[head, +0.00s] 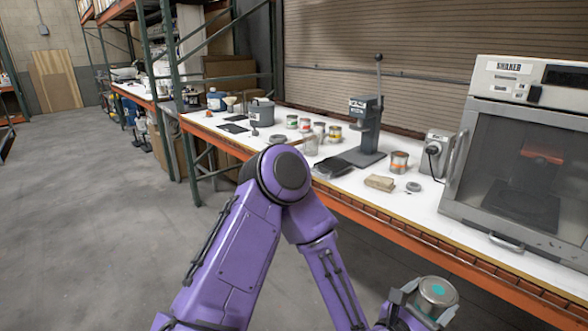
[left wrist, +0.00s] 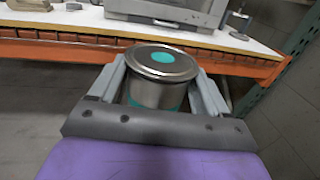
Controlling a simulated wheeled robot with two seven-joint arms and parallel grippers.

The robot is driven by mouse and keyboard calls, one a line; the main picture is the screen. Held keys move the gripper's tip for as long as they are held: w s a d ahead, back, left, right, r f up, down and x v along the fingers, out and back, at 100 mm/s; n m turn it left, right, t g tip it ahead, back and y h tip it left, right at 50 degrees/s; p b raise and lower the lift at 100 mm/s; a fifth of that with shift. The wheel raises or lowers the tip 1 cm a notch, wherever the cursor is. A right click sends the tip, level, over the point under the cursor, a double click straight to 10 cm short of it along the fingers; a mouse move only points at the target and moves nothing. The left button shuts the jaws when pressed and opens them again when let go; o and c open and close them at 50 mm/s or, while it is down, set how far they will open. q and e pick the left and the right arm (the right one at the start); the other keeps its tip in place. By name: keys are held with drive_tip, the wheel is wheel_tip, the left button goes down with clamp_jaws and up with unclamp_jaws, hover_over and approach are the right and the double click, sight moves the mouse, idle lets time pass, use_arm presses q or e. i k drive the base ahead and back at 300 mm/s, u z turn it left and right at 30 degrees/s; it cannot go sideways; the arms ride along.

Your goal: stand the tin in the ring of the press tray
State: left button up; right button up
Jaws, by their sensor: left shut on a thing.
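The tin (head: 437,292) is a silver can with a teal dot on its lid. My left gripper (head: 424,302) is shut on it at the lower right of the head view, in front of the bench edge. In the left wrist view the tin (left wrist: 160,92) is upright between the two fingers of the gripper (left wrist: 160,78), its lid facing up and a teal band low on its side. A grey lever press (head: 367,125) stands on the bench in the head view. I cannot make out a ring in its tray. My right gripper is not in view.
The white bench (head: 455,215) has an orange front beam. A shaker cabinet (head: 520,150) stands at its right. A small grey round piece (head: 413,187), a tan block (head: 380,183) and a striped can (head: 399,162) lie near the press. Several jars and cans stand left of it.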

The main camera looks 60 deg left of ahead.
sight(334, 163)
drive_tip(key=u, duration=0.4)
drive_tip(key=k, duration=0.85)
drive_tip(key=u, duration=0.95)
drive_tip(key=i, duration=1.75)
drive_tip(key=z, duration=0.8)
